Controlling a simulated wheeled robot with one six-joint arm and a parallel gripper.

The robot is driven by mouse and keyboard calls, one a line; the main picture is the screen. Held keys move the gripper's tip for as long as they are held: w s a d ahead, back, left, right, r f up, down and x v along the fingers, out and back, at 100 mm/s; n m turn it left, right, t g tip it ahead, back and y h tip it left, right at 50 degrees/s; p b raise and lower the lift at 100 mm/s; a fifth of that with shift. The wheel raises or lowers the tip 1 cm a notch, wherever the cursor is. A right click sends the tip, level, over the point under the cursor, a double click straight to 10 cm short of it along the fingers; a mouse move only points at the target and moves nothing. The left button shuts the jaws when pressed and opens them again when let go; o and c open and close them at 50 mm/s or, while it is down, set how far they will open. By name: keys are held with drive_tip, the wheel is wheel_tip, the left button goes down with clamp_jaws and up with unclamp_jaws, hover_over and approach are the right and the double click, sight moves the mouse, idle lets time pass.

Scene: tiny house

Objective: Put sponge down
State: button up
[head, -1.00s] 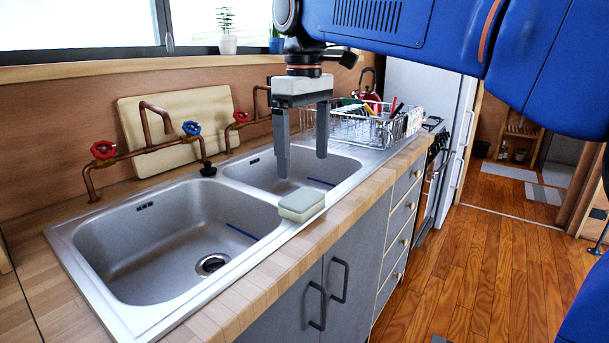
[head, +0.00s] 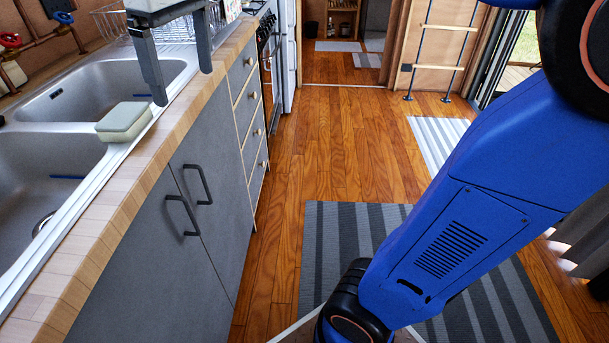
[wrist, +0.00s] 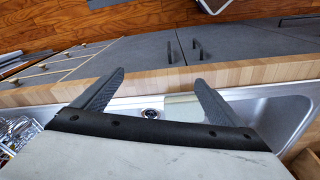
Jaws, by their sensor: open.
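The sponge (head: 124,121), pale on top with a grey-green lower part, lies flat on the front metal rim of the sink, by the divider between the two basins. In the wrist view a pale block that looks like the sponge (wrist: 184,108) shows on the rim, near the right finger. My gripper (head: 183,84) is open and empty, with its fingers pointing down above the counter edge and sink, beyond the sponge and apart from it. Both fingers of my gripper (wrist: 152,82) show spread wide in the wrist view.
The double sink (head: 90,85) is set in a wooden counter (head: 100,215) over grey cabinets (head: 190,190) with protruding handles. A wire dish rack (head: 110,22) stands at the far end. Wooden floor and a striped rug (head: 340,225) lie open to the right.

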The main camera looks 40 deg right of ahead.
drive_tip(key=s+d+f+m+t, duration=0.1)
drive_tip(key=s+d+f+m, duration=0.1)
drive_tip(key=s+d+f, duration=0.3)
drive_tip(key=s+d+f+m+t, duration=0.1)
drive_tip(key=s+d+f, duration=0.4)
drive_tip(key=f, duration=0.6)
drive_tip(key=s+d+f+m+t, duration=0.1)
drive_tip(key=s+d+f+m, duration=0.3)
drive_tip(key=f, duration=0.4)
drive_tip(key=shift+s+d+h, duration=0.3)
drive_tip(key=shift+s+d, duration=0.25)
drive_tip(key=shift+s, duration=0.5)
drive_tip(key=shift+o, duration=0.4)
